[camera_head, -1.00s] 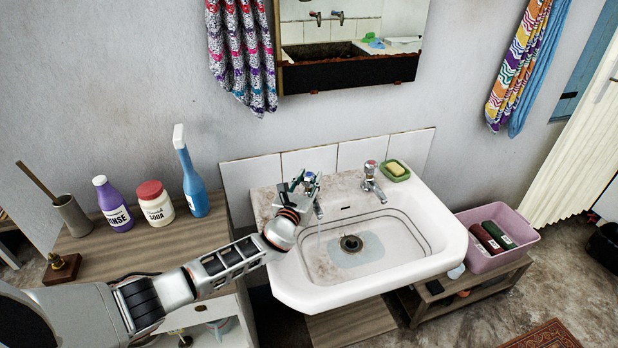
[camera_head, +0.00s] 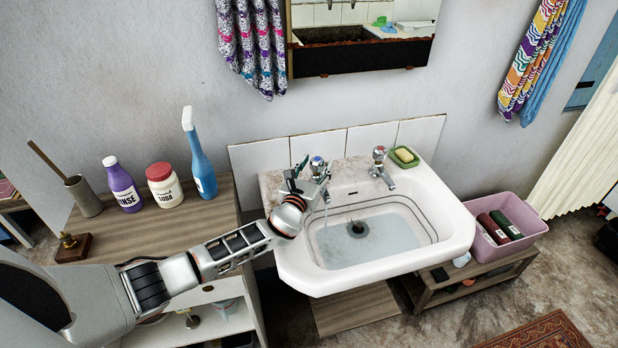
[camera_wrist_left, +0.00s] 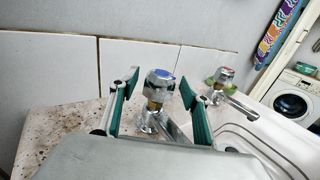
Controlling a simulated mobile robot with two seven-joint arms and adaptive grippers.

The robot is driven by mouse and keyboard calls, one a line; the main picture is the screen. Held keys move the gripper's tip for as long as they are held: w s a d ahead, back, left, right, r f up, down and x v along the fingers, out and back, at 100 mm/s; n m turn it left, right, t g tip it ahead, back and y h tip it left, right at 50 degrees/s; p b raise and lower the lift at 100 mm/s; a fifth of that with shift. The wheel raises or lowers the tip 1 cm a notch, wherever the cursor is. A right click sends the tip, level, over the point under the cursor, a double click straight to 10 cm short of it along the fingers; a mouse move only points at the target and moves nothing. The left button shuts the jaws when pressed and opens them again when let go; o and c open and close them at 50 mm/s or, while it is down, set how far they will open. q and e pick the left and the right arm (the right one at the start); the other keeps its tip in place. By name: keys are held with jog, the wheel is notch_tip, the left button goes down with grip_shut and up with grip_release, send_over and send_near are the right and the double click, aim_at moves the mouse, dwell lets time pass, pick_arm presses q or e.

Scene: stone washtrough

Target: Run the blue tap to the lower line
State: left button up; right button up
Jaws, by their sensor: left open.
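The blue tap (camera_head: 318,166) is at the back left of the white basin (camera_head: 452,232); its blue-marked knob also shows in the wrist view (camera_wrist_left: 160,84). A thin stream of water runs from its spout. Water (camera_head: 365,238) covers the basin floor and the drain. Two dark lines (camera_head: 432,222) run around the inner wall; the water's edge lies close below the lower one, the exact gap too small to tell. My left gripper (camera_head: 307,178) is open, its fingers (camera_wrist_left: 160,92) on either side of the blue tap's knob. My right gripper is out of view.
A red-marked tap (camera_head: 379,160) stands to the right, beside a green soap dish (camera_head: 404,157). A blue spray bottle (camera_head: 201,165), a white jar (camera_head: 164,186) and a purple bottle (camera_head: 122,186) stand on the left cabinet. A pink tub (camera_head: 522,222) is right of the basin.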

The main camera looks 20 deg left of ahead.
pick_arm(q)
jog(key=s, duration=1.1)
jog(key=shift+a, duration=0.15)
dwell(6.8)
